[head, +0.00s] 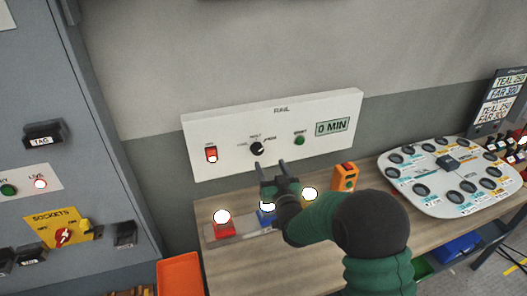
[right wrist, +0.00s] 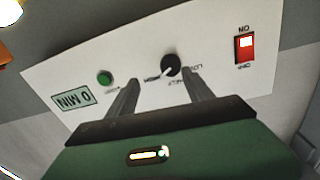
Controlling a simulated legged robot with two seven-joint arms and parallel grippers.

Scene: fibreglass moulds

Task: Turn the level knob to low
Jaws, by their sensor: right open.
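The level knob (head: 257,148) is a small round black knob on the white wall panel (head: 225,130), between a red switch and a green button. It also shows in the right wrist view (right wrist: 172,64), where the panel appears upside down. Its white mark seems to point towards the label on the green-button side, which looks like HIGH; the small lettering is blurred. My right gripper (head: 270,166) is open and empty, just below the knob in the head view. In the right wrist view its two fingers (right wrist: 160,82) stand apart, short of the knob. My left gripper is not in view.
The panel also has the lit red switch (head: 211,153), the green button (head: 299,139) and a 0 MIN display (head: 332,126). Red, blue and yellow lamp-topped items and an orange box (head: 345,177) stand on the wooden bench below. A white tray (head: 440,205) lies at right.

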